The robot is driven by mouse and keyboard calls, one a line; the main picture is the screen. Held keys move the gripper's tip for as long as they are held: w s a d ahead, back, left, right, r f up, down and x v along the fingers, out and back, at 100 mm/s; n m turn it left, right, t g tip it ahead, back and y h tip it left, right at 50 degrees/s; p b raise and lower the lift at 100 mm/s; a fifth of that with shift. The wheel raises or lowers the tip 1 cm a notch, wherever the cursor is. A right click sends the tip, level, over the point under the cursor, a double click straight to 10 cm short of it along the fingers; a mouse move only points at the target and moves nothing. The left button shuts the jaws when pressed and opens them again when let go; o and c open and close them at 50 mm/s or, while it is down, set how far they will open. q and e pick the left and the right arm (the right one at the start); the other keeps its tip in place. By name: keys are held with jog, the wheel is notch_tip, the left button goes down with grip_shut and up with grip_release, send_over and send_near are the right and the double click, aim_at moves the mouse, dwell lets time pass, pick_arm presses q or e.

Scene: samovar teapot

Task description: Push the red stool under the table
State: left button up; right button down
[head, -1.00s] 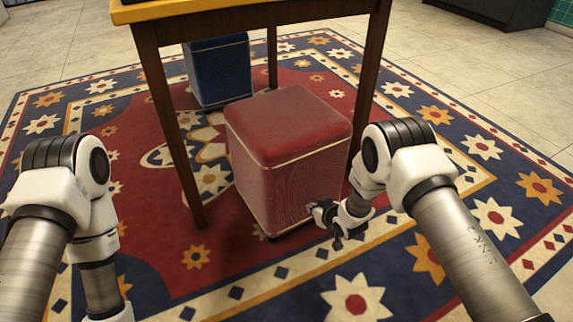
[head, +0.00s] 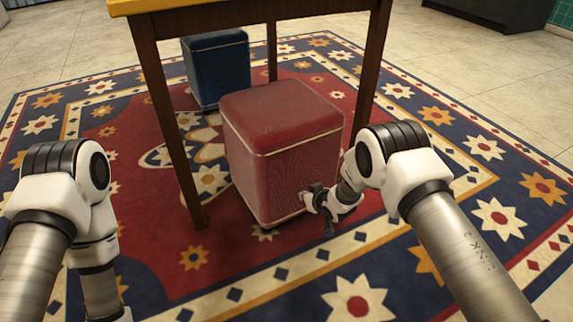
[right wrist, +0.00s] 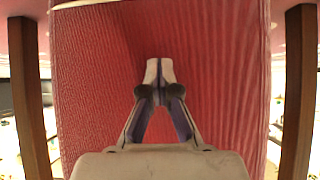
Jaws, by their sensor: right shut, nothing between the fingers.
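The red stool (head: 283,150) stands upright on the carpet, partly between the near legs of the wooden table (head: 168,105). Its front face is toward me. My right gripper (head: 308,200) is shut and empty, at the lower front face of the stool; it looks to be touching it or very close. In the right wrist view the shut fingertips (right wrist: 158,72) point at the red face (right wrist: 205,70), which fills the middle of the picture. My left arm is at the left in the head view, but its gripper is out of the picture.
A dark blue stool (head: 217,68) stands farther back under the table. The near left table leg is close to the red stool's left side, the near right leg behind its right side. Patterned carpet (head: 225,290) lies open in front.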

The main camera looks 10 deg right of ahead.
aim_at(301, 189)
jog(key=shift+w, duration=0.1)
pick_arm(q)
jog(key=shift+f+b, duration=1)
jog(key=shift+b, duration=0.05)
pick_arm(e)
jog(key=shift+w+a, duration=0.25)
jog(key=shift+w, duration=0.35)
jog(key=shift+w+a, duration=0.25)
jog(key=shift+w, duration=0.35)
jog(key=shift+w+a, duration=0.25)
jog(key=shift+w, duration=0.35)
jog(key=shift+w+a, duration=0.2)
jog(key=shift+w, duration=0.3)
jog(key=shift+w+a, duration=0.15)
jog(key=shift+w, duration=0.3)
